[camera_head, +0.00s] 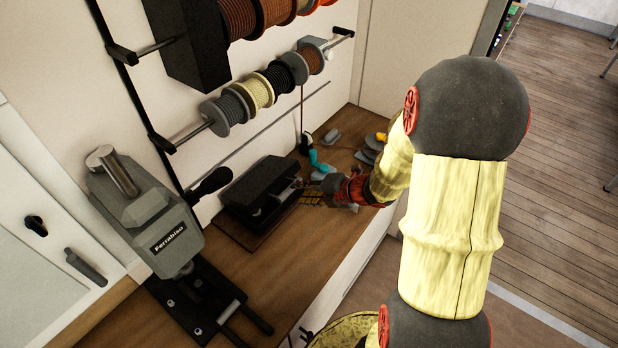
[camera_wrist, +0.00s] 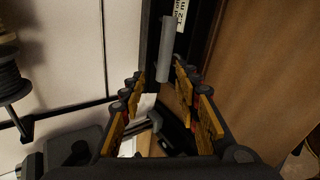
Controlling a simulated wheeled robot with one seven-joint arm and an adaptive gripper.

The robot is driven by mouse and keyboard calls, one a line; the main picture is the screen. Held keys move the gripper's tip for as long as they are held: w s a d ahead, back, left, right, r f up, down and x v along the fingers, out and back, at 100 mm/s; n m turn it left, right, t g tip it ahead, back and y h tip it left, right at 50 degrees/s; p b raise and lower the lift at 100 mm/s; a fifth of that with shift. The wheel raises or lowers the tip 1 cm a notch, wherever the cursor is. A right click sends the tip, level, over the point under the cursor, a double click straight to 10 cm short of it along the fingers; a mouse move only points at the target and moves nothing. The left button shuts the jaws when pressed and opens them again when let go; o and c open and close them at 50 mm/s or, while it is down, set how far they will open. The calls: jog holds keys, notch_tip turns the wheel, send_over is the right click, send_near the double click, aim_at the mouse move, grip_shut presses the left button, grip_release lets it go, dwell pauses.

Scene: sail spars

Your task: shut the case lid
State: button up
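The black case (camera_head: 238,207) sits on the wooden bench against the wall in the head view. Its lid (camera_head: 262,177) appears raised at an angle over a dark gap, with the inside mostly in shadow. My gripper (camera_head: 308,194) is at the case's right side, close to its open front; contact cannot be made out. In the wrist view my gripper (camera_wrist: 160,74) has its two orange-padded fingers spread apart. A grey bar (camera_wrist: 166,48) shows beyond and between the fingertips, by a dark part with a white label; I cannot tell whether it belongs to the case.
A grey press-like machine (camera_head: 150,215) stands on the bench at left, its dark lever reaching toward the case. Cord spools (camera_head: 255,92) hang on a wall rod above. Small grey, teal and yellow items (camera_head: 320,162) lie behind my gripper. Bare bench (camera_head: 262,262) lies in front.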

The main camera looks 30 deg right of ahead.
jog(key=w+f+b, duration=0.2)
jog(key=w+f+m+b, duration=0.1)
jog(key=w+b, duration=0.1)
jog(key=w+f+m+b, duration=0.1)
jog(key=w+f+b, duration=0.1)
jog(key=shift+a+f+h+b, duration=0.3)
jog(key=shift+a, duration=0.05)
jog(key=shift+w+r, duration=0.15)
jog(key=shift+w, duration=0.05)
jog(key=shift+c, duration=1)
jog(key=shift+s, duration=0.1)
grip_shut()
